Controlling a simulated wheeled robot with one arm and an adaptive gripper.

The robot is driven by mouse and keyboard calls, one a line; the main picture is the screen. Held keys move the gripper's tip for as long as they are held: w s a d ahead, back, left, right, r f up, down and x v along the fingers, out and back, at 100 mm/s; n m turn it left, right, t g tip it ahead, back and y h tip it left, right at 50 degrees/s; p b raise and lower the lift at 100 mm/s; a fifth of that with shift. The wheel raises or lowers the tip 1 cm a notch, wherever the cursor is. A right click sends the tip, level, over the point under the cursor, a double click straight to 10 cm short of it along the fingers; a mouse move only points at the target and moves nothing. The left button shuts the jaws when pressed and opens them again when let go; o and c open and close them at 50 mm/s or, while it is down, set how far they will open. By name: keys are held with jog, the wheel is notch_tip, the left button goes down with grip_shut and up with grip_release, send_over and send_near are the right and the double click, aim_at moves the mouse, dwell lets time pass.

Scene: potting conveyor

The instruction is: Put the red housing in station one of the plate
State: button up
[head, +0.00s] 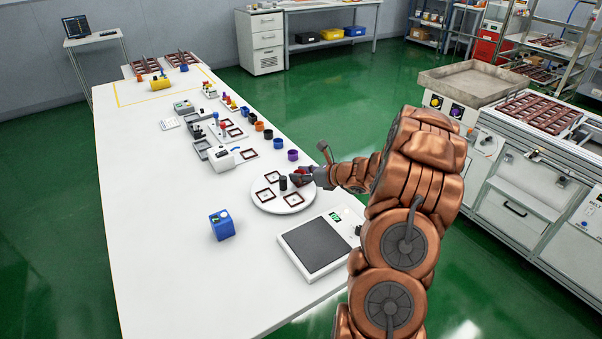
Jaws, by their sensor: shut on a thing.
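The round white plate (285,209) lies on the long white table in the middle of the head view. Square brown-rimmed stations surround a dark upright post (283,184) at its middle. Three stations show, at the left, back and front. My gripper (301,175) is over the plate's right side, reaching in from the right. It is shut on the red housing (303,171), which is small and mostly hidden by the fingers. I cannot tell whether the housing touches the plate. Station numbers cannot be read.
A scale with a dark pad (314,246) lies in front of the plate. A blue box (221,225) stands to the left. A purple cup (293,155) and several small cups stand behind, with a white device (221,158). The table's left front is clear.

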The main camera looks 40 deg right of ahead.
jog(key=shift+f, duration=0.15)
jog(key=o, duration=0.3)
jog(key=shift+f, duration=0.1)
jog(key=o, duration=0.5)
